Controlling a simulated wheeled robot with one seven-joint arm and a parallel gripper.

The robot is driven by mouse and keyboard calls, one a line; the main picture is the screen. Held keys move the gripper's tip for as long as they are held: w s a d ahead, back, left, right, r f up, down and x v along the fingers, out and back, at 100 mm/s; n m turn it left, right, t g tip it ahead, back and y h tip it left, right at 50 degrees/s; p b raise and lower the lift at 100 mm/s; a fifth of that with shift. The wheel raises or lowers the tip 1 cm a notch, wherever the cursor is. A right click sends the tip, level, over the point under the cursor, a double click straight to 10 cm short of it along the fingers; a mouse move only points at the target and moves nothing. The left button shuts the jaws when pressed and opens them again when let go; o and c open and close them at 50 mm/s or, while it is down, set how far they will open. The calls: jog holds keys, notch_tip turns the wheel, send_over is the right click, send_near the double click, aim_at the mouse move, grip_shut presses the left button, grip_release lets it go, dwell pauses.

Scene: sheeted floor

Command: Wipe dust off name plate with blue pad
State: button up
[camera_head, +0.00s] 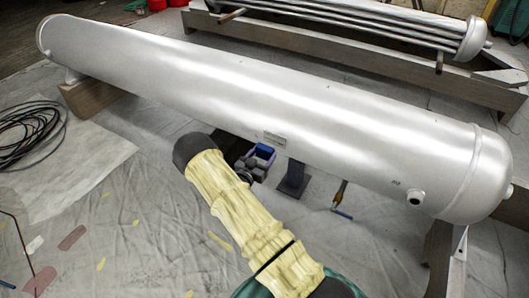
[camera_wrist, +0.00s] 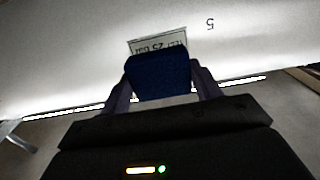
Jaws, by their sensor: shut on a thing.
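My gripper (camera_wrist: 158,88) is shut on the blue pad (camera_wrist: 158,76), one finger on each side of it. In the wrist view the pad stands in front of the name plate (camera_wrist: 157,42) and hides its lower part. The visible strip of the plate is pale with dark lettering. I cannot tell whether the pad touches it. In the head view the name plate (camera_head: 274,138) is a small light rectangle on the lower side of the silver tank (camera_head: 240,88). My gripper (camera_head: 259,155) and the blue pad (camera_head: 264,149) are just below it.
The tank rests on wooden supports (camera_head: 95,97). A coiled black cable (camera_head: 25,135) lies on the sheeted floor at the left. A tool with a blue end (camera_head: 341,212) lies below the tank. A tube bundle (camera_head: 350,25) stands behind.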

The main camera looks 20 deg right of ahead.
jog(key=shift+p+v, duration=0.35)
jog(key=shift+v, duration=1.2)
jog(key=shift+r, duration=0.1)
